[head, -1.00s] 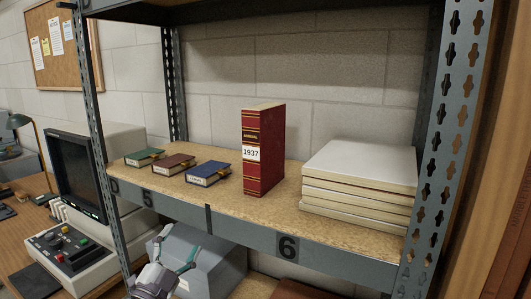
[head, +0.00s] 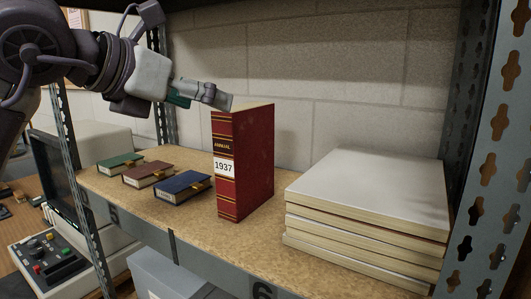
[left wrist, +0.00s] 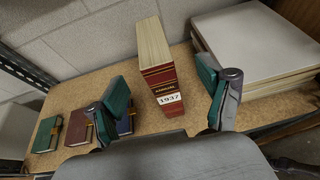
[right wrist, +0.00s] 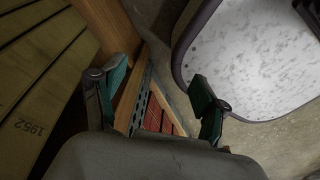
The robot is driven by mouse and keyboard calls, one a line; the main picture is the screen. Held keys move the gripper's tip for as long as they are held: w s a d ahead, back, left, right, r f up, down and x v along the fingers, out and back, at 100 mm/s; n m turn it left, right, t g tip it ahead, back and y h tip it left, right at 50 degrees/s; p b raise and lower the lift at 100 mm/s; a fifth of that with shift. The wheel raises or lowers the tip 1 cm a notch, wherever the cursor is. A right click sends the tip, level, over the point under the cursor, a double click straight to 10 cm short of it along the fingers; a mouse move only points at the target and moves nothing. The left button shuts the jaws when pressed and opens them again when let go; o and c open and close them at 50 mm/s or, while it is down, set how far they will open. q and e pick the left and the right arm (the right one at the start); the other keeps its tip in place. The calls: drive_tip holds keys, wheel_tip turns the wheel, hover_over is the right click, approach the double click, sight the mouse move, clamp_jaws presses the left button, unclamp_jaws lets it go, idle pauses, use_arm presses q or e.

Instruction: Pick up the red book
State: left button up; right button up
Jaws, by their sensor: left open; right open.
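The red book (head: 243,163) stands upright on the shelf, its spine with gold bands and a white 1937 label facing forward. In the left wrist view the red book (left wrist: 159,75) shows its pale top page edges and spine between my two fingers. My left gripper (head: 225,101) is at the book's top left corner in the head view. My right gripper (right wrist: 158,101) is open and empty, away from the book.
Small green (head: 120,163), brown (head: 148,174) and blue (head: 182,187) books lie flat left of the red book. A stack of large pale volumes (head: 368,215) lies to its right, with a gap between. A perforated metal upright (head: 487,190) bounds the shelf's right side.

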sight(232, 108)
use_arm(q)
drive_tip(key=shift+y, duration=0.5)
drive_tip(key=p+x, duration=0.1)
drive_tip(key=x, duration=0.1)
drive_tip(key=p+x, duration=0.1)
drive_tip(key=x, duration=0.2)
drive_tip(key=w+r+p+x, duration=0.1)
drive_tip(key=p+x, duration=0.1)
drive_tip(key=shift+w, duration=0.25)
drive_tip(key=p+x, duration=0.2)
drive_tip(key=x, duration=0.1)
drive_tip(key=shift+w+d, duration=0.1)
drive_tip(key=shift+d, duration=0.3)
drive_tip(key=shift+w+d+f, duration=0.25)
drive_tip(key=shift+w+d, duration=0.05)
drive_tip(key=shift+w, duration=0.05)
drive_tip(key=shift+a, duration=0.1)
use_arm(e)
wheel_tip(232, 108, up, 6)
drive_tip(key=s+a, duration=0.1)
drive_tip(key=shift+s+r, duration=0.15)
drive_tip(key=shift+s, duration=0.25)
use_arm(q)
drive_tip(key=shift+s+t, duration=0.1)
drive_tip(key=shift+t, duration=0.2)
use_arm(e)
drive_tip(key=shift+a, duration=0.1)
